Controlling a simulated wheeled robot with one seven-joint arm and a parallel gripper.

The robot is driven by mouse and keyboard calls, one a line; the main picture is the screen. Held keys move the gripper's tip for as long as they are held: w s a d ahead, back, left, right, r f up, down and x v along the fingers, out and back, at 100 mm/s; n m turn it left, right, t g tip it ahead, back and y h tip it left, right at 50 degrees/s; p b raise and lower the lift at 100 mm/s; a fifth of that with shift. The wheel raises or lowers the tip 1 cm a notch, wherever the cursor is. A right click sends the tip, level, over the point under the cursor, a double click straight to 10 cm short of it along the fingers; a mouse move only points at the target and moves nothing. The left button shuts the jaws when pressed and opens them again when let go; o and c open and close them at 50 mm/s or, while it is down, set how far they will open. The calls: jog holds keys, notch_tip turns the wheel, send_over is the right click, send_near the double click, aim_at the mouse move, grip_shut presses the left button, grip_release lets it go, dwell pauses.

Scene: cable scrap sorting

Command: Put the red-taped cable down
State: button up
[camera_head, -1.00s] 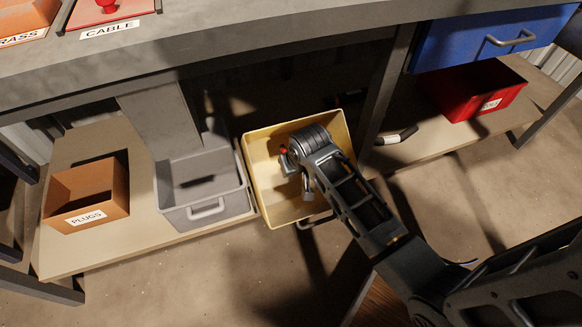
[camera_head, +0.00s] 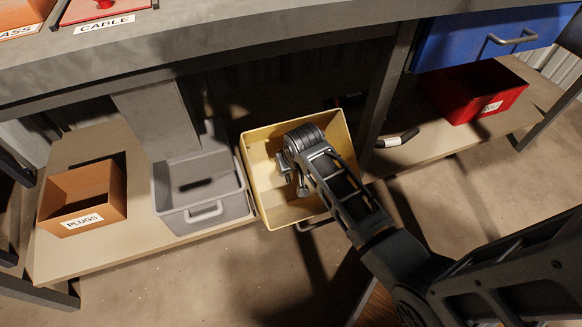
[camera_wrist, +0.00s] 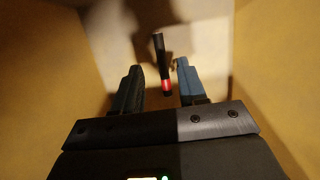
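The red-taped cable (camera_wrist: 160,62) is a short black piece with a red band near one end. In the wrist view it shows between the two fingers, with a gap on each side. I cannot tell whether it rests on the bin floor or is still above it. My gripper (camera_wrist: 162,85) is open and points down into the yellow bin (camera_head: 250,178). In the head view my gripper (camera_head: 292,178) is inside the bin's opening, and the cable is hidden there.
A grey bin (camera_head: 205,212) stands just left of the yellow bin, and an orange PLUGS box (camera_head: 85,220) farther left. A red box (camera_head: 490,107) and a black cable piece with a white band (camera_head: 396,139) lie to the right. The workbench (camera_head: 260,40) overhangs the lower shelf.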

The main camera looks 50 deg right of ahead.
jog(key=p+v, duration=0.4)
jog(key=v, duration=0.8)
jog(key=shift+p, duration=0.3)
jog(key=shift+r, duration=0.1)
jog(key=s+a+t, duration=0.1)
jog(key=s+a, duration=0.1)
jog(key=s+a+f+n+t, duration=0.1)
jog(key=s, duration=0.2)
jog(key=s+a+n, duration=0.1)
jog(key=s+a, duration=0.1)
jog(key=shift+s+a+f+t, duration=0.2)
jog(key=shift+a+t, duration=0.1)
jog(key=shift+t, duration=0.1)
jog(key=s+a+r+n+t+y, duration=0.1)
jog(key=s+a+r+t, duration=0.1)
jog(key=s+a+r, duration=0.2)
jog(key=s+a+r+n+t, duration=0.2)
jog(key=s+a+r+t, duration=0.1)
jog(key=s+r, duration=0.5)
jog(key=s+a+r+n+t+y, duration=0.1)
jog(key=s+a+r+t, duration=0.2)
jog(key=s+a+r, duration=0.2)
notch_tip(320, 180, up, 5)
jog(key=shift+s+a+f+n+y, duration=0.15)
jog(key=shift+s+a+n+y, duration=0.2)
jog(key=shift+s, duration=0.65)
